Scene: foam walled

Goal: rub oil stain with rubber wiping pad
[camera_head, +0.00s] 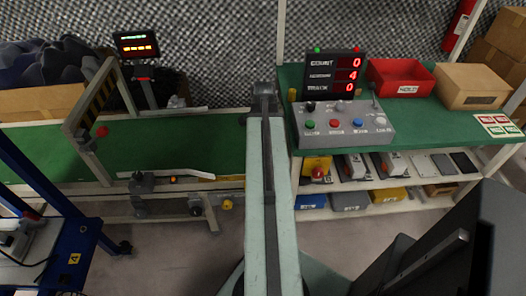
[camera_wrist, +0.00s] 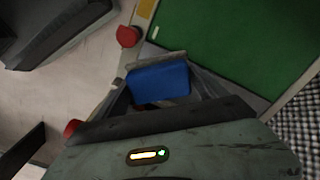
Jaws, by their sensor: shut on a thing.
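In the wrist view a blue block (camera_wrist: 158,83), which looks like the rubber wiping pad, sits between the jaws of my gripper (camera_wrist: 160,92). My gripper is shut on it. A pale strip shows along the pad's far edge. The pad is close to the edge of a green surface (camera_wrist: 235,40); I cannot tell whether it touches anything. In the head view my arm reaches forward between the conveyor and the bench, and my gripper and the pad are not clearly visible. I can make out no oil stain in either view.
A green conveyor (camera_head: 190,150) with a striped gate (camera_head: 95,100) stands left. A green bench at right holds a button panel (camera_head: 345,123), a red bin (camera_head: 400,78) and a cardboard box (camera_head: 470,85). A blue cart (camera_head: 75,250) stands lower left. Floor shows between.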

